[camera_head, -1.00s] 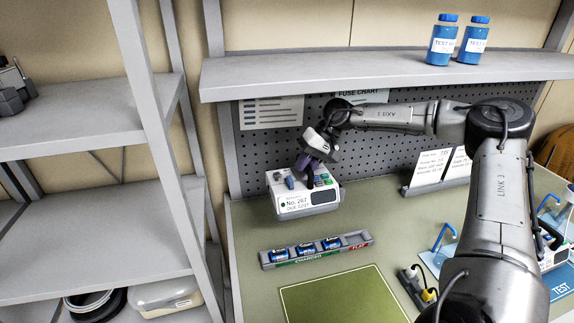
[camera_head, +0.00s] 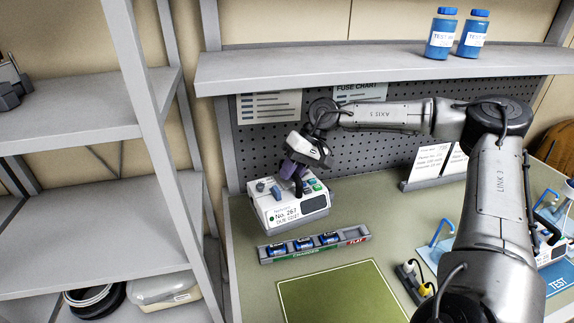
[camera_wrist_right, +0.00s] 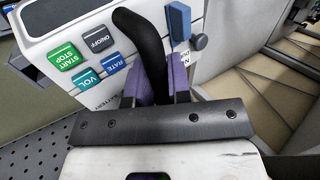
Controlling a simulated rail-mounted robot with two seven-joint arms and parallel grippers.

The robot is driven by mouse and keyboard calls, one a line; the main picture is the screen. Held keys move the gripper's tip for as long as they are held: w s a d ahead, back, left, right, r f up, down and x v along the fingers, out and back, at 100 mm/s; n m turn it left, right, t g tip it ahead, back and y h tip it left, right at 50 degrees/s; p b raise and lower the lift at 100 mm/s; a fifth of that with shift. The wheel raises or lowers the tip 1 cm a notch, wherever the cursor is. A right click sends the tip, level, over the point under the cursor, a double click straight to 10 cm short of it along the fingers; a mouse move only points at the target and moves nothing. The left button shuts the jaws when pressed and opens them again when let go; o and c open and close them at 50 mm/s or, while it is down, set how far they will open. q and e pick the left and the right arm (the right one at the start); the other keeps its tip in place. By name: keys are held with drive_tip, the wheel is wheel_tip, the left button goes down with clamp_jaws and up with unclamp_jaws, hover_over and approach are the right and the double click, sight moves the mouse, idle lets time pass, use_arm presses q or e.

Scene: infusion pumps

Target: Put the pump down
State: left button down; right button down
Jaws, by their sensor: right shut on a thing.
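The white pump (camera_head: 289,211), labelled No. 267, is at the back left of the green bench (camera_head: 350,240), behind the battery tray. Its underside is at or just above the bench top; I cannot tell if it touches. My right gripper (camera_head: 294,170) has its purple fingers shut on the pump's black handle, above the pump. In the right wrist view, the pump's top (camera_wrist_right: 75,30) shows coloured START STOP, ON/OFF, VOL and RATE buttons. The black handle (camera_wrist_right: 145,45) lies at the purple fingers (camera_wrist_right: 158,85), beside a blue clamp part (camera_wrist_right: 178,22). My left gripper is not in view.
A grey tray (camera_head: 350,236) with blue batteries lies just in front of the pump. A green mat (camera_head: 340,290) is clear. A shelf (camera_head: 380,70) with two blue bottles (camera_head: 457,33) hangs above. A grey rack (camera_head: 100,215) stands at the left. Cards (camera_head: 435,165) stand at the back right.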

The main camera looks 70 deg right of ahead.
drive_tip(key=w+a+r+n+g, duration=0.2)
drive_tip(key=a+n, duration=0.3)
drive_tip(key=a, duration=1.8)
drive_tip(key=w+a+r+n+g, duration=0.2)
drive_tip(key=w+a+n+g, duration=0.2)
drive_tip(key=a, duration=2)
drive_tip(key=w+a+r+n+g, duration=0.2)
drive_tip(key=w+a+n, duration=0.3)
drive_tip(key=a, duration=1.8)
drive_tip(key=n, duration=0.2)
drive_tip(key=shift+a+r+n+g, duration=0.2)
drive_tip(key=shift+r+n+g, duration=0.15)
drive_tip(key=shift+n+g, duration=0.05)
drive_tip(key=shift+w+d, duration=0.15)
drive_tip(key=shift+w, duration=0.05)
